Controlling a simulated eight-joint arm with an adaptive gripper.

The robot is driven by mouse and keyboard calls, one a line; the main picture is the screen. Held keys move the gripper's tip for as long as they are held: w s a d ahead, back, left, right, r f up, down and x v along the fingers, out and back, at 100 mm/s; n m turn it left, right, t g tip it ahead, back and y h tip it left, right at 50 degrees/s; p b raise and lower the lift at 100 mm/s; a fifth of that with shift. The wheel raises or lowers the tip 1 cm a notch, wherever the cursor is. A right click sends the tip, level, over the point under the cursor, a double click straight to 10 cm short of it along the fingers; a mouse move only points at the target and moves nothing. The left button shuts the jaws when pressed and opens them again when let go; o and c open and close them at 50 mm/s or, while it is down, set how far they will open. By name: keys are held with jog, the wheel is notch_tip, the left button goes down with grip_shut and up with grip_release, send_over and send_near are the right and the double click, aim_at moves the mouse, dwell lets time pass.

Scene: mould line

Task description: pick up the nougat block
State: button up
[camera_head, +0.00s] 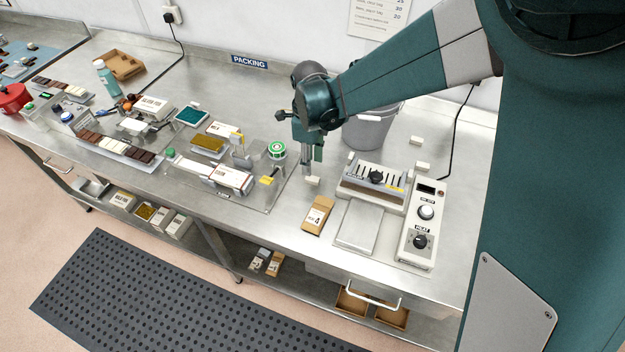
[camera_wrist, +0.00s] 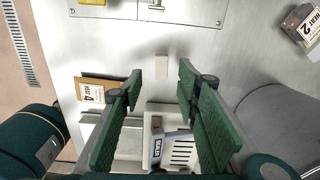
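A small cream block, which looks like the nougat block (camera_head: 312,181), lies on the steel bench just below my gripper (camera_head: 308,168). In the wrist view the cream block (camera_wrist: 162,67) lies slightly beyond the gap between my fingertips (camera_wrist: 160,88). My fingers are spread wide and nothing is between them, so my gripper is open and empty. Two similar cream blocks (camera_head: 415,140) (camera_head: 421,166) lie farther right, behind the sealer. I cannot tell from looks alone how the blocks differ.
A sealer (camera_head: 370,185) and a heat control box (camera_head: 424,225) stand to the right. A brown carton (camera_head: 318,215) lies in front, near the bench edge. A grey bin (camera_head: 372,128) stands behind. A clear board (camera_head: 262,192) with a green-topped tin (camera_head: 277,150) is to the left.

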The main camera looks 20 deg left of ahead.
aim_at(312, 180)
jog(key=shift+f, duration=1.2)
jog(key=shift+f, duration=0.1)
jog(key=shift+w+f, duration=0.1)
jog(key=shift+f, duration=2.4)
jog(key=shift+c, duration=0.6)
jog(key=c, duration=0.7)
